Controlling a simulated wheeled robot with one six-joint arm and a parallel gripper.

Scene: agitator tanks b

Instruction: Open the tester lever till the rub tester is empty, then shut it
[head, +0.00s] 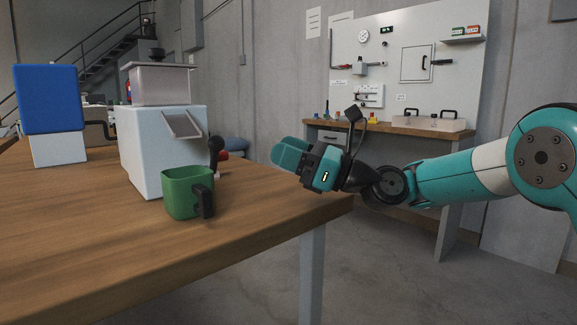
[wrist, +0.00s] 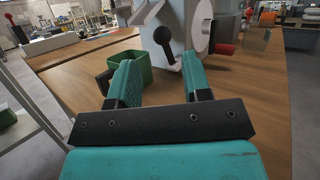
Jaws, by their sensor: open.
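The likely rub tester is a pale box-shaped machine (head: 163,150) with a grey hopper (head: 160,85) on top and a sloping chute (head: 183,125) in front. What it holds is not visible. A lever with a black knob (head: 214,145) is on its right side; the knob also shows in the wrist view (wrist: 164,37). A green cup (head: 187,192) with a black handle stands upright on the table below the chute, and appears in the wrist view (wrist: 150,73). My gripper (head: 280,152) is open and empty, right of the machine and apart from the lever; its fingers (wrist: 160,65) point toward the knob.
The wooden table (head: 130,255) is clear in front and ends just below my gripper. A red knob (wrist: 225,48) is beside a pale round disc (wrist: 201,27) on the machine's side. A blue box on a white base (head: 48,100) stands left. A workbench with a panel (head: 400,60) is behind.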

